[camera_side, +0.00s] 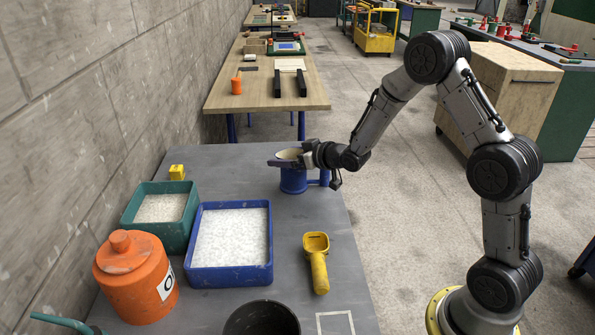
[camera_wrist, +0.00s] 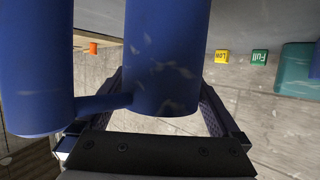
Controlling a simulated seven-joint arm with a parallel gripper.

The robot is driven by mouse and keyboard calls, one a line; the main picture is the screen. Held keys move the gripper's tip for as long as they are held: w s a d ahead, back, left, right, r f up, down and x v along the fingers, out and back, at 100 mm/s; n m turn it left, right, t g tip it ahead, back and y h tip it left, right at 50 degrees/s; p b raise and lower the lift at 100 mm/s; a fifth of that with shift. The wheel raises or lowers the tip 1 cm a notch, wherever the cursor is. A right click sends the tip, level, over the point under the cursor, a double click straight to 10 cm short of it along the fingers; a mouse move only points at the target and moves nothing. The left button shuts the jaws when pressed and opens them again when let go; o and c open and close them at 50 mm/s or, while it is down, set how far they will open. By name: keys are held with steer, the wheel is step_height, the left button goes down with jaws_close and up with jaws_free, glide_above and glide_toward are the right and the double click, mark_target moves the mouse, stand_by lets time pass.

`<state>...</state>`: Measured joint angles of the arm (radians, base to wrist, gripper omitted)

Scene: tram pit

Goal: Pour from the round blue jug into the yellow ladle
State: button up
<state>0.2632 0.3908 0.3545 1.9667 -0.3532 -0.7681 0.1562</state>
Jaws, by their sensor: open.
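The round blue jug (camera_side: 293,183) stands upright on the grey table, with its handle (camera_side: 324,178) on the right side. My gripper (camera_side: 285,161) is at the jug's upper part, with its fingers spread on either side of the body. In the wrist view the jug body (camera_wrist: 165,60) fills the middle, between the open fingers of my gripper (camera_wrist: 163,95); the handle (camera_wrist: 35,75) shows at left. I cannot tell whether a finger touches the jug. The yellow ladle (camera_side: 318,268) lies nearer the camera, cup end (camera_side: 316,241) away from it, apart from my gripper.
A blue tray (camera_side: 232,279) and a teal tray (camera_side: 131,217) hold white material. An orange lidded jar (camera_side: 135,285), a black bowl (camera_side: 261,318) and a yellow block (camera_side: 177,172) stand around them. The wrist view also shows a green block (camera_wrist: 260,57). Table is clear between jug and ladle.

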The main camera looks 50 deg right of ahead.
steer(key=c, duration=1.5)
steer(key=shift+r, duration=0.1)
steer(key=shift+r, duration=0.45)
step_height(320, 180, up, 3)
steer(key=shift+f, duration=0.1)
steer(key=s+r, duration=0.4)
steer(key=r, duration=0.1)
steer(key=shift+s+a, duration=0.25)
steer(key=shift+a, duration=0.15)
steer(key=a+v, duration=0.1)
steer(key=v, duration=0.9)
steer(key=shift+a+r, duration=0.25)
steer(key=shift+a, duration=0.05)
